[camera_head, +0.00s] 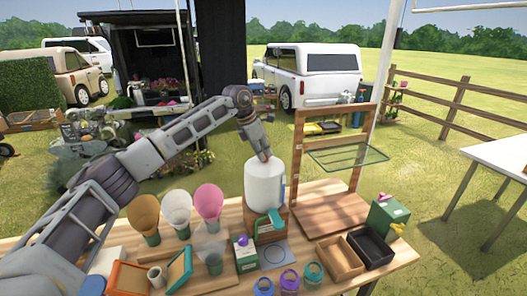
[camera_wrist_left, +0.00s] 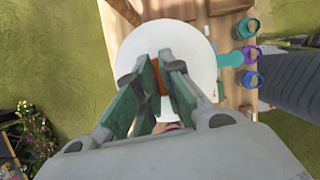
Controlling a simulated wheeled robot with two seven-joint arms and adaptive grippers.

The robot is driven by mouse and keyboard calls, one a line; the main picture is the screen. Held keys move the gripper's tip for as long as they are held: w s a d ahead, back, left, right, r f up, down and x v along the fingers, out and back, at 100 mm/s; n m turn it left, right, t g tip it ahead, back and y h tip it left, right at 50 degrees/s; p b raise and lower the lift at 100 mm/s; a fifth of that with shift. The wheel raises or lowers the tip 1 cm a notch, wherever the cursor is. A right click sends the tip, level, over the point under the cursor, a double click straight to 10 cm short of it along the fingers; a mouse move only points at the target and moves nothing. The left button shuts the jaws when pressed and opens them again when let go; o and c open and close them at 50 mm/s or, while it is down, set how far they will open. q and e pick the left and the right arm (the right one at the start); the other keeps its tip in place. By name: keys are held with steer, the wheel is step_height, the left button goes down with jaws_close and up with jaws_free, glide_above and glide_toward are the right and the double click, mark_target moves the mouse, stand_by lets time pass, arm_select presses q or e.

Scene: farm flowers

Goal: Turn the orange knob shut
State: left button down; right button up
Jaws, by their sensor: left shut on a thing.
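The white tank (camera_head: 264,184) stands upright on a wooden stand on the table. It also shows from above in the left wrist view (camera_wrist_left: 196,40). The orange knob (camera_wrist_left: 159,76) is on the tank's top, between my left fingers; in the head view it is hidden behind the gripper. My left gripper (camera_head: 264,156) comes down from above onto the tank's top. In the left wrist view my left gripper (camera_wrist_left: 156,80) has its green-padded fingers closed on the knob's sides. My right gripper is in neither view.
Open boxes (camera_head: 340,258) and small jars (camera_head: 289,279) fill the front.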

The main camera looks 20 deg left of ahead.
arm_select(q)
steer(key=shift+m+g, duration=0.3)
steer(key=shift+m, duration=0.4)
steer(key=c, duration=1.6)
jaws_free()
steer(key=shift+o, duration=0.2)
steer(key=shift+a+r, duration=0.1)
steer(key=shift+r, duration=0.05)
steer(key=v, duration=1.1)
steer(key=shift+a+r, duration=0.2)
steer(key=shift+r, duration=0.05)
steer(key=shift+s, duration=0.15)
